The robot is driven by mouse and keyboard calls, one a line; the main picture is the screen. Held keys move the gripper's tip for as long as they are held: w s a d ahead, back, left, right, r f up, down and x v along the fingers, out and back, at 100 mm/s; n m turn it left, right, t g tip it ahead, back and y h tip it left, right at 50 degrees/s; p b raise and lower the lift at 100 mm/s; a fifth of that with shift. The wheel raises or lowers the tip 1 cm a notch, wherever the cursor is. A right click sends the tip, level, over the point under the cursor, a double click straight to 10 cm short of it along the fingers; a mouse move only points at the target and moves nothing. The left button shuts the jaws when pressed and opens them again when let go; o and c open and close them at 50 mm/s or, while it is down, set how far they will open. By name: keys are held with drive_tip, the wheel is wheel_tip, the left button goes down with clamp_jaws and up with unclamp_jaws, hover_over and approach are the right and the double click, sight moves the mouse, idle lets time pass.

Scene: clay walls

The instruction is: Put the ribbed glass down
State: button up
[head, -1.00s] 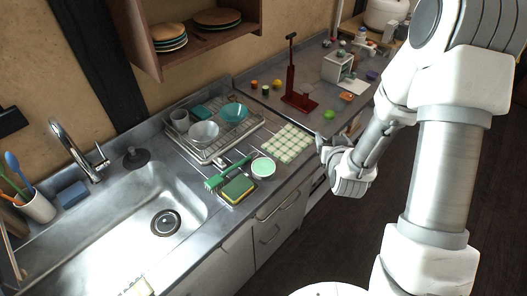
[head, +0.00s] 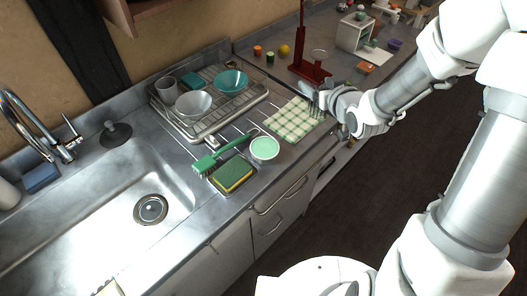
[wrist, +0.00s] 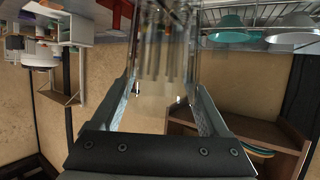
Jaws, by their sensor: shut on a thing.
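My gripper (head: 320,100) is by the right end of the green checked cloth (head: 292,120), over the counter's front edge in the head view. In the wrist view, my gripper (wrist: 166,85) is shut on the clear ribbed glass (wrist: 168,50), which stands between the two fingers. The glass is see-through, and its far end runs out of the top of the wrist view. In the head view I cannot make out the held glass clearly. I cannot tell whether its base touches anything.
A dish rack (head: 237,111) holds a teal bowl (head: 231,80), a white bowl (head: 193,103) and a grey cup (head: 166,91). In front lie a green brush (head: 219,156), a sponge (head: 232,175) and a round green-topped tub (head: 264,149). A red stand (head: 307,68) is behind my gripper.

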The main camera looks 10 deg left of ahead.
drive_tip(key=shift+n+g+y, duration=0.5)
drive_tip(key=shift+n+y, duration=0.4)
drive_tip(key=a+f+b, duration=0.3)
drive_tip(key=a+f, duration=0.1)
drive_tip(key=w+a+f+b, duration=0.1)
drive_tip(key=a+f+b, duration=0.3)
drive_tip(key=f, duration=0.1)
drive_tip(key=w+a+f+b, duration=0.1)
drive_tip(key=a+f+b, duration=0.2)
drive_tip(key=a+f, duration=0.1)
drive_tip(key=shift+w+a+f, duration=0.15)
drive_tip(key=shift+a+f, duration=0.2)
drive_tip(key=shift+a, duration=0.15)
drive_tip(key=shift+b, duration=0.35)
drive_tip(key=shift+f+b, duration=0.3)
drive_tip(key=shift+f, duration=0.15)
drive_tip(key=shift+c, duration=0.8)
drive_tip(key=o, duration=1.6)
drive_tip(key=shift+c, duration=0.2)
